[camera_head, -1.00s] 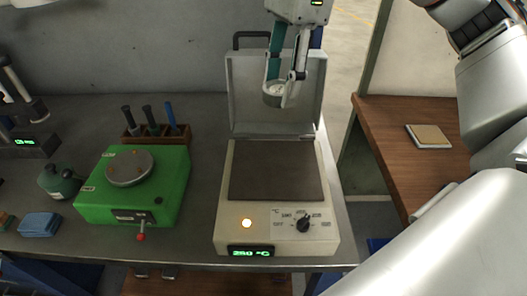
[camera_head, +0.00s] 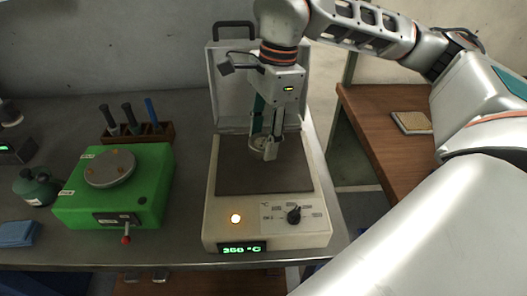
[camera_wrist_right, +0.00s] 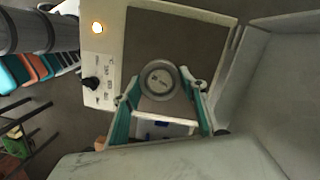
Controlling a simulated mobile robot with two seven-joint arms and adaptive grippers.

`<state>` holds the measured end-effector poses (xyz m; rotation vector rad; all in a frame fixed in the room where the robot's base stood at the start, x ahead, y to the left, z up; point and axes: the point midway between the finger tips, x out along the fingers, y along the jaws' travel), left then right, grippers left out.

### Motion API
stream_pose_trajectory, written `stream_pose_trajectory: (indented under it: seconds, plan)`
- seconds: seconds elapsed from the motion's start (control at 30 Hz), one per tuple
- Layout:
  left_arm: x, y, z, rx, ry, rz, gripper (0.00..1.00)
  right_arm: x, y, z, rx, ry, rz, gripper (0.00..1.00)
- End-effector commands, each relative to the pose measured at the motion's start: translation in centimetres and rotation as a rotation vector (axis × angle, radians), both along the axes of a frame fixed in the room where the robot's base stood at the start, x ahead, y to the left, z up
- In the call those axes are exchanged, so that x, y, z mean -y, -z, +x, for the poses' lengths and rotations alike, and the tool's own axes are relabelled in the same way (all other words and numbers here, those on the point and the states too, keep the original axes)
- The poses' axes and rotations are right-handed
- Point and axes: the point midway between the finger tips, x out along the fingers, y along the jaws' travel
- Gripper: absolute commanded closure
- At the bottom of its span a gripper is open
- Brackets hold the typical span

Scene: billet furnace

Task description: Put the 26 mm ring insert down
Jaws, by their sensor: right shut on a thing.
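The ring insert (camera_head: 257,145) is a small grey metal ring, held between the fingers of my right gripper (camera_head: 265,148). In the right wrist view the ring (camera_wrist_right: 160,80) shows as a round grey disc with a pale centre, between the teal-edged fingers. It is over the rear part of the dark plate of the cream hotplate (camera_head: 232,182). I cannot tell whether the ring touches the plate. My left gripper is out of view.
The hotplate's lid (camera_head: 226,90) stands open behind the plate; its lamp (camera_head: 236,218) glows and its display is green. A green device (camera_head: 150,190) and a wooden tool rack (camera_head: 138,135) stand left. The plate's front part is clear. A wooden table (camera_head: 375,125) lies right.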

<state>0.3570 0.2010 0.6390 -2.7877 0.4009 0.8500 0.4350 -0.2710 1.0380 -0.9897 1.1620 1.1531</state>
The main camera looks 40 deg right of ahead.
Motion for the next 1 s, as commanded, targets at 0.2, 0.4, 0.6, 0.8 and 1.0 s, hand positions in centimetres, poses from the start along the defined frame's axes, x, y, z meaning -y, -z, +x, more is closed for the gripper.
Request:
stream_pose_trajectory:
  seconds: [0.2, 0.4, 0.6, 0.8, 1.0]
  plan:
    - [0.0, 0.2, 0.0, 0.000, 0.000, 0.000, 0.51, 0.0, 2.2, -0.1, -0.003, 0.000, 0.000, 0.96]
    - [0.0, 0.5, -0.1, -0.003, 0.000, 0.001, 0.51, 0.0, 4.2, 0.0, 0.001, -0.002, 0.001, 0.96]
    - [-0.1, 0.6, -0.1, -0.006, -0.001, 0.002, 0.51, 0.0, 4.2, 0.0, 0.002, -0.001, 0.001, 0.96]
    - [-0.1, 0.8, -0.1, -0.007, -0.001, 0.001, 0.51, 0.0, 4.6, 0.0, 0.000, -0.001, 0.000, 0.53]
    - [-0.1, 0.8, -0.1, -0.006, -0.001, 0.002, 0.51, 0.0, 4.5, 0.0, 0.000, -0.001, 0.000, 0.41]
